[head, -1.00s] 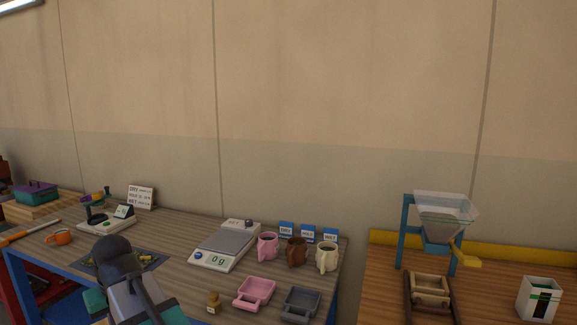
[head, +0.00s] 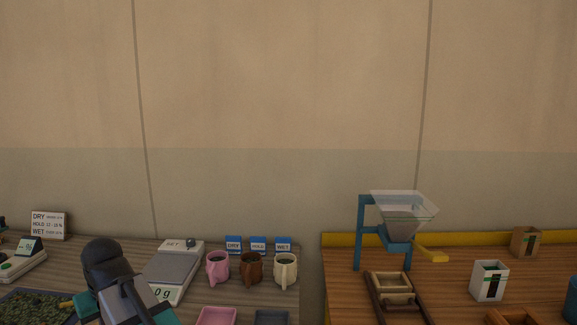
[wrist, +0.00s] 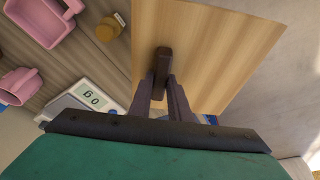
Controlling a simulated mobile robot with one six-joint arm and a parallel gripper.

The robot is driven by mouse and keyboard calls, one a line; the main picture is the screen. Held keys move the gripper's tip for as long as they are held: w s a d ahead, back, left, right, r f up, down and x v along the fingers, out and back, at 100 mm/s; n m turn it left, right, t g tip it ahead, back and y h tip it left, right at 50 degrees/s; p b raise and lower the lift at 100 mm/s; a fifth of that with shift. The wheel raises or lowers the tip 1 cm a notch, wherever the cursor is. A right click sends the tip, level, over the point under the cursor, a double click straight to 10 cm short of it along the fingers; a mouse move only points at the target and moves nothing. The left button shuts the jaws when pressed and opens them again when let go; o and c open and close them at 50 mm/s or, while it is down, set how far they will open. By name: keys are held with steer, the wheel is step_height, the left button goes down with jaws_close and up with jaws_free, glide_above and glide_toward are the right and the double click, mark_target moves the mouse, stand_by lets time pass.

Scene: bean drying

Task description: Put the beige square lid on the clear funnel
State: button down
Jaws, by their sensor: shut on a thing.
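In the wrist view my gripper (wrist: 165,95) is shut on the dark brown handle (wrist: 162,60) of the beige square lid (wrist: 205,45). The lid is a flat, light wooden plate held beyond the fingers. In the head view only the back of my arm shows at the lower left, and the lid and fingertips are hidden. The clear funnel (head: 404,208) stands on a blue stand (head: 361,235) on the right-hand table, with its wide square mouth upward. The funnel is well to the right of my arm.
A scale (head: 173,269), a pink mug (head: 217,268), a brown mug (head: 251,268) and a cream mug (head: 285,269) stand on the left table. A wooden box (head: 392,286) sits below the funnel. A white container (head: 489,281) is right of it. A gap separates the tables.

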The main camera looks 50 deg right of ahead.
steer(key=shift+w+d, duration=0.1)
steer(key=shift+d, duration=0.05)
steer(key=shift+d, duration=0.1)
steer(key=shift+w+d+r, duration=0.1)
steer(key=shift+d+r, duration=0.1)
steer(key=shift+d, duration=0.05)
steer(key=s+d+r+m+g+h+p, duration=0.1)
steer(key=s+d+r+m+p, duration=0.3)
steer(key=d, duration=1)
steer(key=d+r+m+h+p, duration=0.15)
steer(key=d+r+m, duration=0.45)
steer(key=d, duration=0.8)
steer(key=s+d+r+m+g+h+p, duration=0.1)
steer(key=s+d+r+m+p, duration=0.2)
steer(key=d+r, duration=0.75)
steer(key=s+d+r+m+g+p, duration=0.1)
steer(key=s+d+r+m, duration=0.3)
steer(key=s+d, duration=0.7)
steer(key=s+d+r+m+g+y+p, duration=0.1)
steer(key=s+d+r+m+p, duration=0.3)
steer(key=s+d, duration=0.7)
steer(key=s+d+r+m+g+p, duration=0.2)
steer(key=s+d+r+m, duration=0.4)
steer(key=s+d, duration=0.5)
steer(key=d+m+p, duration=0.1)
steer(key=d, duration=0.1)
steer(key=shift+s+d+r, duration=0.2)
steer(key=shift+s+d, duration=0.1)
steer(key=shift+s, duration=0.05)
